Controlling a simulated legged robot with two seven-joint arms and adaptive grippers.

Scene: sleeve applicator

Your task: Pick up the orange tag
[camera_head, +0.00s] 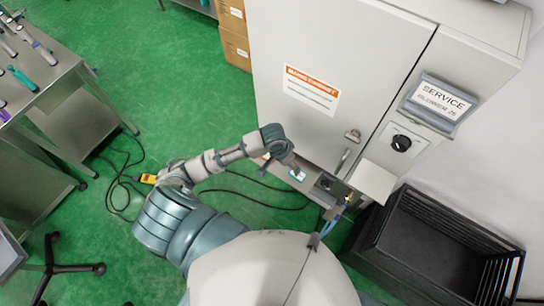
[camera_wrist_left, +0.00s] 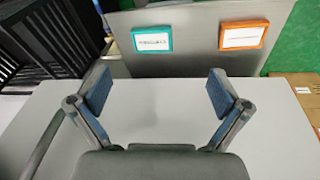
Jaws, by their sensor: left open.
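The orange tag (camera_wrist_left: 243,36), an orange frame around a white label, is in the upper right of the left wrist view. It sits on a grey metal panel, beyond and to the right of my left gripper (camera_wrist_left: 158,95). The gripper is open, its two blue-padded fingers spread with nothing between them. A teal tag (camera_wrist_left: 152,40) is on the same panel, left of the orange one. In the head view the teal tag (camera_head: 298,175) shows beside my left gripper (camera_head: 286,158); the orange tag is mostly hidden there. My right gripper is not in view.
A grey cabinet (camera_head: 320,115) with a door handle stands just beyond my left gripper. A black crate (camera_head: 430,245) is at the right. A metal cart (camera_head: 65,115) with tools stands at the left. Dark cables (camera_head: 122,180) lie on the green floor.

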